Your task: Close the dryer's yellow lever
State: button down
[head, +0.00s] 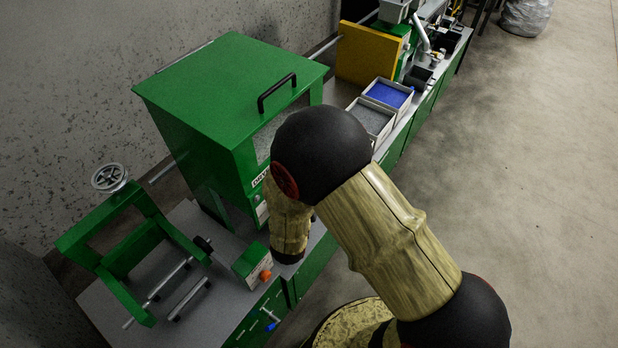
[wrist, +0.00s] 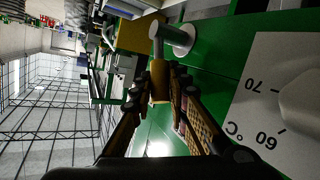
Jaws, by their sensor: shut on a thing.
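The dryer (head: 225,90) is a large green box on the bench in the head view, with a black handle and a partly hidden label on its front. In the wrist view the yellow lever (wrist: 160,76) is a short yellow-orange grip on a grey metal stem and round base, set on the dryer's green face. My gripper (wrist: 158,90) is shut on the yellow grip, one finger on each side. In the head view my arm hides the lever and my gripper.
A dial plate (wrist: 275,95) marked 60 and 70 °C is right of my fingers. In the head view, bins of grey (head: 371,119) and blue (head: 389,94) material stand behind my arm. A green frame with a handwheel (head: 109,177) is at left. The floor at right is clear.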

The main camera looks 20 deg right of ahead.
jog(key=c, duration=2)
grip_release()
jog(key=shift+a, duration=0.1)
jog(key=shift+s, duration=0.1)
jog(key=v, duration=1.2)
